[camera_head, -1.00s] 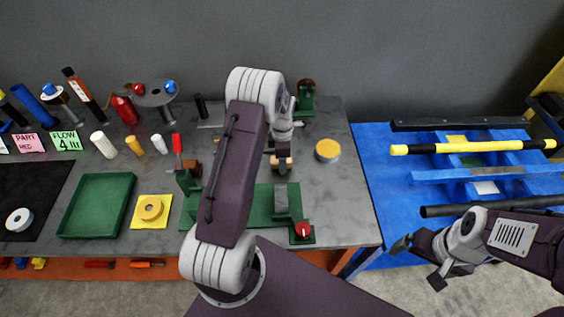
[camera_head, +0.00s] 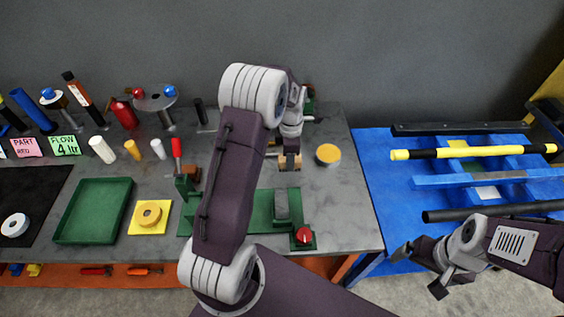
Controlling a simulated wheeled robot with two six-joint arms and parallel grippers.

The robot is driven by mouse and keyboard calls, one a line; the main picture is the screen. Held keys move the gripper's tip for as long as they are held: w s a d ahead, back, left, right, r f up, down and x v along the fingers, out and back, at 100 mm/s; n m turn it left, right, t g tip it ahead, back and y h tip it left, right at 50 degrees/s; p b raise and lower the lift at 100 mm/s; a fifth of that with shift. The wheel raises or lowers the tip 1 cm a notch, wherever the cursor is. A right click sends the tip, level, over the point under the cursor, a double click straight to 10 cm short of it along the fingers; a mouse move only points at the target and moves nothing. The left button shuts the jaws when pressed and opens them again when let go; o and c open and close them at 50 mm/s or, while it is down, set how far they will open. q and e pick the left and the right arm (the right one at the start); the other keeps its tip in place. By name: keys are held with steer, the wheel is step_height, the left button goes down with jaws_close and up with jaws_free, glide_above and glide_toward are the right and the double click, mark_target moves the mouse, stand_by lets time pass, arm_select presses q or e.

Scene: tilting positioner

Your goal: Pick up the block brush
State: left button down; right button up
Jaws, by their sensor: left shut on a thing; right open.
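The block brush (camera_head: 297,167) appears as a small tan wooden block with a dark part, at the back middle of the grey bench. My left gripper (camera_head: 289,158) points down over it and is shut on it. The gripper and wrist hide much of the brush. I cannot tell whether the brush touches the bench top. My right gripper (camera_head: 421,271) is open and empty, over the floor in front of the blue area at the right.
A round tin with a yellow top (camera_head: 328,154) stands just right of the brush. A green fixture with a red knob (camera_head: 303,236) lies in front. A green tray (camera_head: 94,210) and a yellow pad with a ring (camera_head: 149,224) are at left. Colored bars (camera_head: 473,152) lie at right.

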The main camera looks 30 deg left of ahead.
arm_select(q)
steer(key=s+d+r, duration=0.1)
steer(key=d+r, duration=0.4)
steer(key=d, duration=0.3)
steer(key=shift+s+d+b, duration=0.15)
steer(key=shift+s+b, duration=0.2)
steer(key=shift+b, duration=0.05)
steer(key=c, duration=1.8)
jaws_free()
steer(key=shift+c, duration=1.2)
